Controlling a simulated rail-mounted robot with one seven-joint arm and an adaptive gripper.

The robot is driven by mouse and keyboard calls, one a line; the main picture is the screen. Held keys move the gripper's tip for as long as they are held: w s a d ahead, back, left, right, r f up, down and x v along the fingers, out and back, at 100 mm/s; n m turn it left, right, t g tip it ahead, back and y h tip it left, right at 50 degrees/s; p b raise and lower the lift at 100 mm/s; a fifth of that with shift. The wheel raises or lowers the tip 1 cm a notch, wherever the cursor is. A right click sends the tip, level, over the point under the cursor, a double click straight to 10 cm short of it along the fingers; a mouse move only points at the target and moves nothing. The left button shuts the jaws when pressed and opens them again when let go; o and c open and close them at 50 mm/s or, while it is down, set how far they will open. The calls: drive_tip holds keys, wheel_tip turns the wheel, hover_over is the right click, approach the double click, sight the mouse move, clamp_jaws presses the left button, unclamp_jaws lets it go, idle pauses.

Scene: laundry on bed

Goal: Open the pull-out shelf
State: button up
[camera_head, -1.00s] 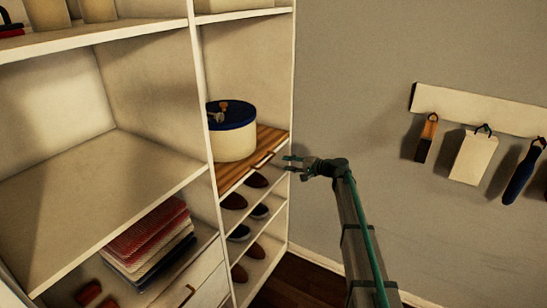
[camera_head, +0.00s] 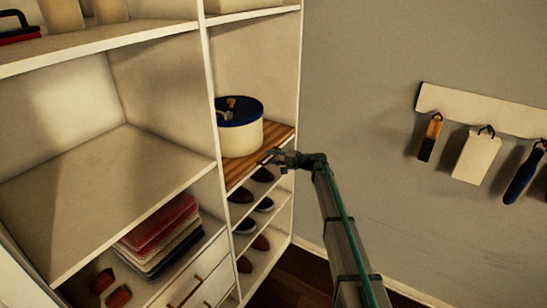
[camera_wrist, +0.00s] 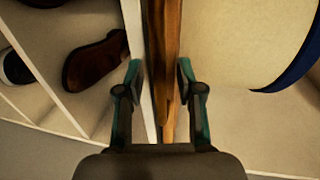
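The pull-out shelf is a striped wooden board (camera_head: 238,172) in the narrow right column of the wardrobe, with a small handle on its front edge. A round cream box with a blue lid (camera_head: 240,135) stands on it. My gripper (camera_head: 267,157) is at the front edge, by the handle, which it partly hides. In the wrist view the wooden board (camera_wrist: 164,25) runs edge-on between my two fingers (camera_wrist: 160,80). The fingers are apart, one on each side of the wood, with a gap visible on the left. I cannot tell whether they touch the handle.
Shoes (camera_head: 241,195) stand on the compartments just below. Folded clothes (camera_head: 160,235) and drawers (camera_head: 196,284) are in the left column. Several items hang from a wall rack (camera_head: 480,108) at the right. The floor before the column is open.

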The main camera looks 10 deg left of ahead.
drive_tip(key=shift+c, duration=0.2)
clamp_jaws()
drive_tip(key=shift+s, duration=0.1)
